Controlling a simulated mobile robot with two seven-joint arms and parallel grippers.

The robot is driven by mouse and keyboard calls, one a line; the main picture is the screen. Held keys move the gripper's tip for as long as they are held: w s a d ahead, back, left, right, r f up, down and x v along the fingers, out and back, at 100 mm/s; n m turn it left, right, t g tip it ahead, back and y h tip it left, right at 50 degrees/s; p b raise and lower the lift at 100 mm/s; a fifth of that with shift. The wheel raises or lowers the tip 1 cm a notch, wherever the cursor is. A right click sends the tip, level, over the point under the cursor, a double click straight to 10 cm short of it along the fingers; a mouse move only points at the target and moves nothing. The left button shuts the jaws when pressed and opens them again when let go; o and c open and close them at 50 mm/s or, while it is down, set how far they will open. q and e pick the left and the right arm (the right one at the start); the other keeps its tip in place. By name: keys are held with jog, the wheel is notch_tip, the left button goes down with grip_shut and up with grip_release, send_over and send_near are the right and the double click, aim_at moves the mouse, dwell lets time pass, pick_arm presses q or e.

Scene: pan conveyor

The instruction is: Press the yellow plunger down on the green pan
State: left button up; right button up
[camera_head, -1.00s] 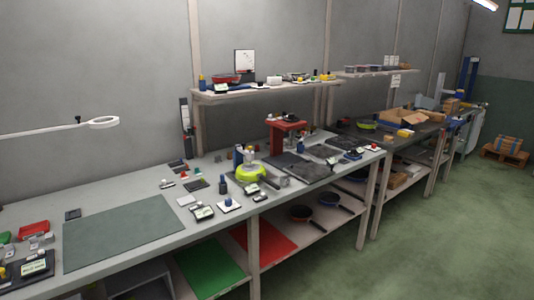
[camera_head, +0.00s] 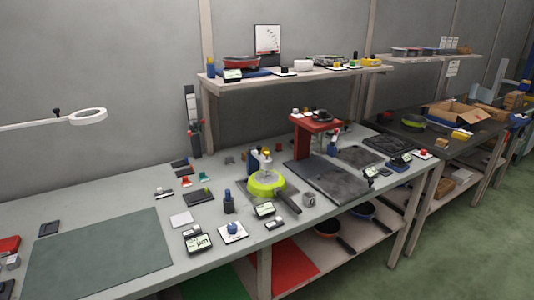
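A bright yellow-green pan (camera_head: 260,190) sits on the workbench just right of the middle, its dark handle (camera_head: 288,202) pointing to the front right. Neither of my grippers is in view.
A red press stand (camera_head: 315,124) and dark plates (camera_head: 327,178) lie right of the pan. Small gauges, including a display (camera_head: 198,243), stand in front of it. A grey-green mat (camera_head: 95,258) is clear at left. A shelf (camera_head: 290,80) hangs above the bench's back.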

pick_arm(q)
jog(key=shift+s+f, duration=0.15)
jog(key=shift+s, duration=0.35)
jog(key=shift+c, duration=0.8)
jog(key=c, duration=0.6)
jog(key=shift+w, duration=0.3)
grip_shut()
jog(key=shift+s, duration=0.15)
